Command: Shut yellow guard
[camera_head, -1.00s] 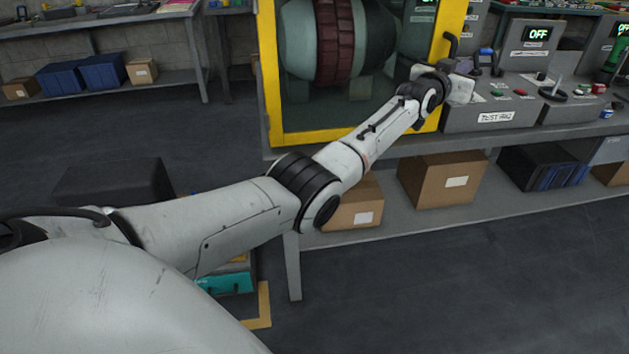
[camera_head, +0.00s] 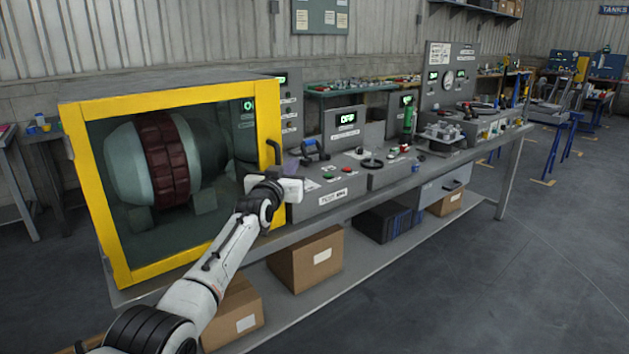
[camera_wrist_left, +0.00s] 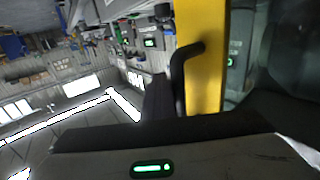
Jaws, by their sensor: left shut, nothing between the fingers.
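The yellow guard (camera_head: 103,235) is a yellow frame with a clear panel over a drum with a dark red band, at the left in the head view. The frame sits flush or nearly flush with its housing; I cannot tell if a small gap is left. Its black handle (camera_head: 275,152) is on the right side of the frame. My left gripper (camera_head: 290,170) is shut and empty, just right of the handle's lower part. In the left wrist view the dark fingers (camera_wrist_left: 158,98) are beside the handle (camera_wrist_left: 183,75) on the yellow bar (camera_wrist_left: 205,60); contact is unclear. My right gripper is out of view.
A grey control panel (camera_head: 318,196) with buttons and a lever stands right of the guard on the long bench. Cardboard boxes (camera_head: 308,258) and dark blue bins (camera_head: 388,222) are on the lower shelf. The floor (camera_head: 500,285) at the right is clear.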

